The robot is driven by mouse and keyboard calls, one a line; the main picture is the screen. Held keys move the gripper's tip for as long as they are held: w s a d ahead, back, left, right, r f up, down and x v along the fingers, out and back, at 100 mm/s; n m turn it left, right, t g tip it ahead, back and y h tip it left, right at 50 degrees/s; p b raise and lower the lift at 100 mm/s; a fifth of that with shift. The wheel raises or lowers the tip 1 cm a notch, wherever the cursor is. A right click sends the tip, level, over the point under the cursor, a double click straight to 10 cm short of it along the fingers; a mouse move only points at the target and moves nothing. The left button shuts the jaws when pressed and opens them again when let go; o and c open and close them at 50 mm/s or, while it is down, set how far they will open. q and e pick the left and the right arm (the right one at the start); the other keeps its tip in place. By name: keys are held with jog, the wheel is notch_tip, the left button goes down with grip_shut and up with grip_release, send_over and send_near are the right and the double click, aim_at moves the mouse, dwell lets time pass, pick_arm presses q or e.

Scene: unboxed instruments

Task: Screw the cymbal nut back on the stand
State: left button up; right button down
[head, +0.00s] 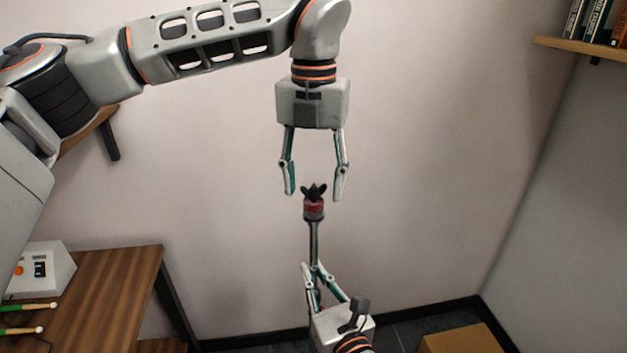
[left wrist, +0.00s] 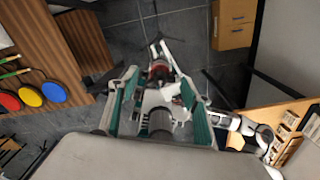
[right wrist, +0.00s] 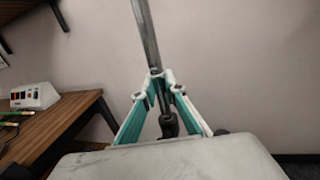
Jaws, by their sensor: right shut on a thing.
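The black wing-shaped cymbal nut (head: 314,189) sits upright at the top of the stand, directly above a red felt piece (head: 314,206). How far it is threaded on cannot be told. The stand's thin dark rod (head: 314,240) runs down from there; it also shows in the right wrist view (right wrist: 147,30). My left gripper (head: 315,196) points down from above, open, its fingertips on either side of the nut and apart from it. My right gripper (head: 311,268) comes from below, shut on the stand rod. In the left wrist view the red felt (left wrist: 159,70) shows between the fingers.
A wooden table (head: 95,300) at the left holds a white control box (head: 42,269) and green sticks (head: 25,307). Coloured discs (left wrist: 30,96) show in the left wrist view. A bookshelf (head: 585,52) is at upper right.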

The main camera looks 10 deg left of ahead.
pick_arm(q)
jog(key=shift+r, duration=0.1)
pick_arm(e)
jog(key=shift+r, duration=0.1)
pick_arm(q)
notch_tip(320, 180, up, 12)
dwell(0.4)
pick_arm(e)
jog(key=c, duration=2)
grip_release()
jog(key=v, duration=1.2)
